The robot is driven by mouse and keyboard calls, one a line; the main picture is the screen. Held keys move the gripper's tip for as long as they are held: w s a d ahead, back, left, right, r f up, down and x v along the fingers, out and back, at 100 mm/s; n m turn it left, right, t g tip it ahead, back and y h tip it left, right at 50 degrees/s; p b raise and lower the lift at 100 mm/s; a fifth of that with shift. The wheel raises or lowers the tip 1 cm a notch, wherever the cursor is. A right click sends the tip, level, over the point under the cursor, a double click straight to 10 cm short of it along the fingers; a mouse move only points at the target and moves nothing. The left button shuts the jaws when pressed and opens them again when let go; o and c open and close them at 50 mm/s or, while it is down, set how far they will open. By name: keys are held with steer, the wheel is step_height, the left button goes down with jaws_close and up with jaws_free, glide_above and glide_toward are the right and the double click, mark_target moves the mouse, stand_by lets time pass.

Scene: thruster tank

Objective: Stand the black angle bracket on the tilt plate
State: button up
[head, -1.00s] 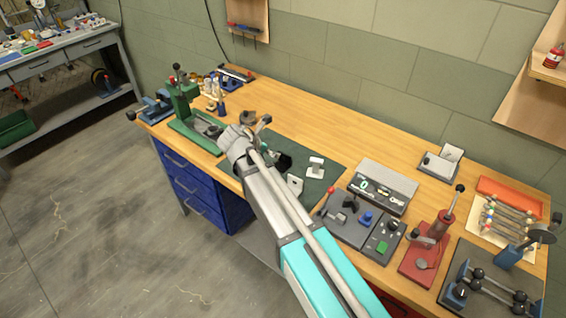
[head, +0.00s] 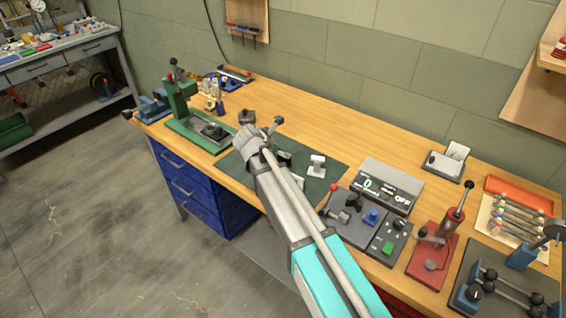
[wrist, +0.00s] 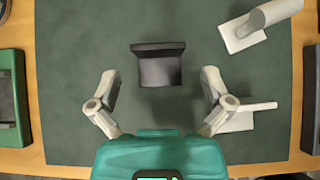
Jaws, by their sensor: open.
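The black angle bracket (wrist: 158,68) lies on the dark green mat (wrist: 75,45) in the wrist view, with one dark flange along its far side and a greyer face nearer me. My gripper (wrist: 160,84) is open above the mat. Its fingers are to the left and right of the bracket, with gaps on both sides; its height over the bracket is unclear. In the head view my arm hides most of the gripper and bracket. I cannot tell for sure which fixture is the tilt plate.
A pale bracket with a cylinder (wrist: 240,33) stands at the far right of the mat. Another pale part (wrist: 235,119) lies close beside the right finger. A green press (head: 182,100) stands left of the mat; a grey control panel (head: 345,228) and a readout box (head: 385,185) are right.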

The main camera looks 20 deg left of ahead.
mark_target(281, 160)
steer(key=shift+w+f, duration=0.1)
steer(key=shift+b+x, duration=1.8)
steer(key=shift+x, duration=0.65)
steer(key=shift+w+a, duration=0.1)
steer(key=c, duration=1)
